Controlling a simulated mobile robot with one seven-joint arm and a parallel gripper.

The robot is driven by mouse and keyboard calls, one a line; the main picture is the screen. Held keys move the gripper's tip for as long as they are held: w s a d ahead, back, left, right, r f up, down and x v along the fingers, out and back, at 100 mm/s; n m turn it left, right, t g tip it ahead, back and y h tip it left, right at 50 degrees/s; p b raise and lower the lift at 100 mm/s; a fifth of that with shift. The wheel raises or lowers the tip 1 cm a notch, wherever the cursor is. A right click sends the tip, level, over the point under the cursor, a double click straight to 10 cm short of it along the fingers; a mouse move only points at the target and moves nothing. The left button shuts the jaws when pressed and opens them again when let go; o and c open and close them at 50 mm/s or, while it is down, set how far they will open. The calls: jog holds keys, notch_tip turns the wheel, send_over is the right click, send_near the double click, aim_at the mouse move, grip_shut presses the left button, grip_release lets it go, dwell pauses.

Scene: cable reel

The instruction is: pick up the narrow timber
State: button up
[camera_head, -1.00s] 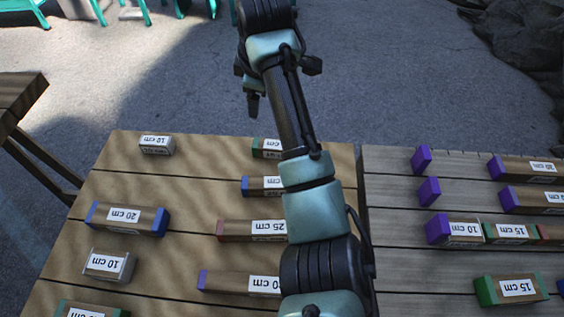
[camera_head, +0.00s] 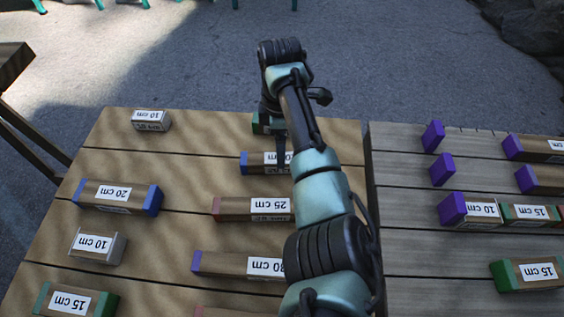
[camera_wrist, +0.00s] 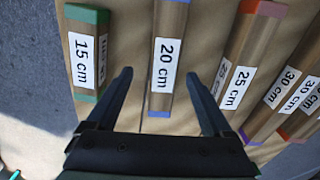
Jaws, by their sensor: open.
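A timber labelled 20 cm, with blue ends, lies in the middle column of the left table (camera_head: 190,240). I take it as the narrow timber (camera_head: 253,162); it looks slimmer than the 25 cm one beside it. My arm hides its right part in the head view. In the wrist view this narrow timber (camera_wrist: 170,50) runs lengthwise between the fingers of my gripper (camera_wrist: 159,76). The gripper is open and empty, with a finger on either side; contact cannot be seen. In the head view one dark finger of my gripper (camera_head: 281,150) shows over the timber.
A green-ended 15 cm timber (camera_wrist: 86,55) lies left of the fingers and a red-ended 25 cm timber (camera_wrist: 246,62) to the right in the wrist view. More timbers lie on the left table and on the right table (camera_head: 410,255). A gap separates the tables.

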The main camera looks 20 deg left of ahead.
jog(key=f, duration=0.1)
jog(key=f+b, duration=0.1)
jog(key=f, duration=0.3)
jog(key=shift+s+d, duration=0.2)
jog(key=shift+s, duration=0.05)
jog(key=shift+c, duration=0.2)
jog(key=shift+r, duration=0.1)
grip_shut()
